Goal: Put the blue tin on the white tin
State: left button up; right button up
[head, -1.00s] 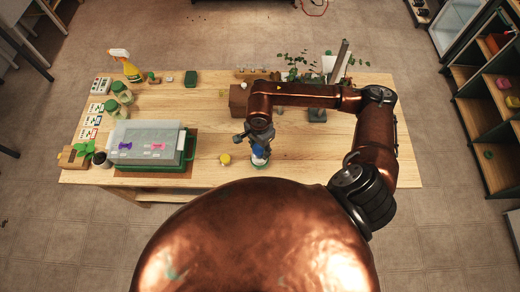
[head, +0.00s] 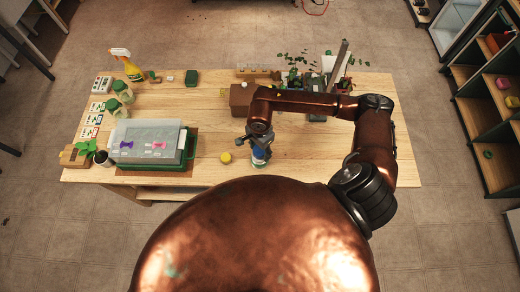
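My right gripper (head: 258,142) points down over the front middle of the table and is small in the head view. It appears closed around the blue tin (head: 258,153), whose upper part is hidden by the fingers. Something pale, likely the white tin, and something green show at or just under the blue tin. The pale part is mostly covered, so I cannot tell whether the blue tin touches it. My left gripper is not in view.
A yellow round item (head: 226,157) lies just left of the gripper. A grey-lidded green tray (head: 150,146) stands further left. A brown box (head: 241,99) and potted plants stand behind. The table's front edge is close; its right part is clear.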

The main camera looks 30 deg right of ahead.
aim_at(260, 150)
jog(key=shift+o, duration=0.7)
jog(key=shift+r, duration=0.15)
jog(key=shift+w+r, duration=0.1)
jog(key=shift+r, duration=0.2)
notch_tip(260, 150, up, 12)
jog(key=b, duration=0.1)
jog(key=shift+f, duration=0.25)
